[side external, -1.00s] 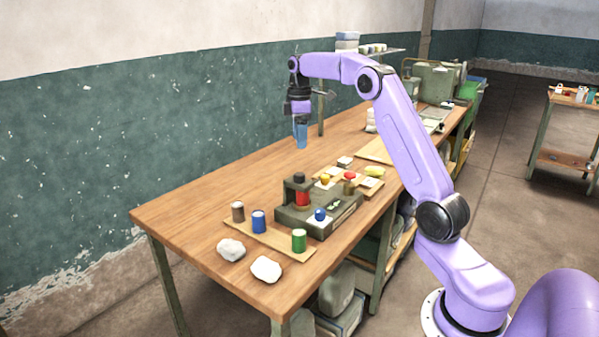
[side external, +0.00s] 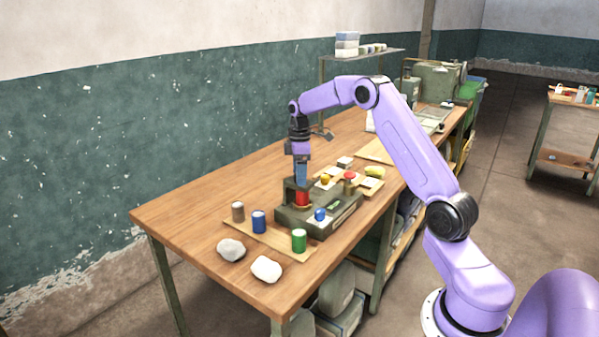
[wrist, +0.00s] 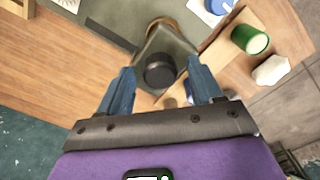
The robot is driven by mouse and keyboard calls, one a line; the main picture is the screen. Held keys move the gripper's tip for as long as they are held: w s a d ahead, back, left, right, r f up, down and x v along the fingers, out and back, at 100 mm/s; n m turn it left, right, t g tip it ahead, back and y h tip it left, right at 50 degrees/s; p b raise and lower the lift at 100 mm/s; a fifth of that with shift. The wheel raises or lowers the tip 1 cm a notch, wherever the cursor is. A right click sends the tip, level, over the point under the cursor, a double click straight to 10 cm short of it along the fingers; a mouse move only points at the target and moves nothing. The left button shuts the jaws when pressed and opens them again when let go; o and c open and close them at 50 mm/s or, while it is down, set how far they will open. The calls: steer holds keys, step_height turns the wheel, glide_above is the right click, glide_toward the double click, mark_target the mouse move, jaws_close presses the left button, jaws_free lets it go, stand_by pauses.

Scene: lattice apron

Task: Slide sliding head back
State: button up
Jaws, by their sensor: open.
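The sliding head (wrist: 166,43) is a grey-green block with a round black knob (wrist: 160,72) on top. It sits on the dark green machine base (side external: 325,219), above a red cylinder (side external: 302,198). My gripper (side external: 301,184) points down at the head, and its blue fingers hide most of the knob in the side view. In the wrist view my gripper (wrist: 160,76) is open, with one finger on each side of the knob and visible gaps between. I cannot tell whether the fingertips are level with the knob or above it.
A board in front of the machine holds a brown cylinder (side external: 238,212), a blue cylinder (side external: 259,221) and a green cylinder (side external: 299,240). Two white lumps (side external: 266,269) lie near the table's front corner. A blue knob (side external: 320,214) is on the machine. The table (side external: 190,207) left of it is clear.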

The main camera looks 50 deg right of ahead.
jaws_close()
steer(key=d, duration=0.9)
steer(key=shift+d+r, duration=0.1)
steer(key=shift+c, duration=0.9)
jaws_free()
steer(key=shift+o, duration=0.9)
step_height(320, 180, up, 12)
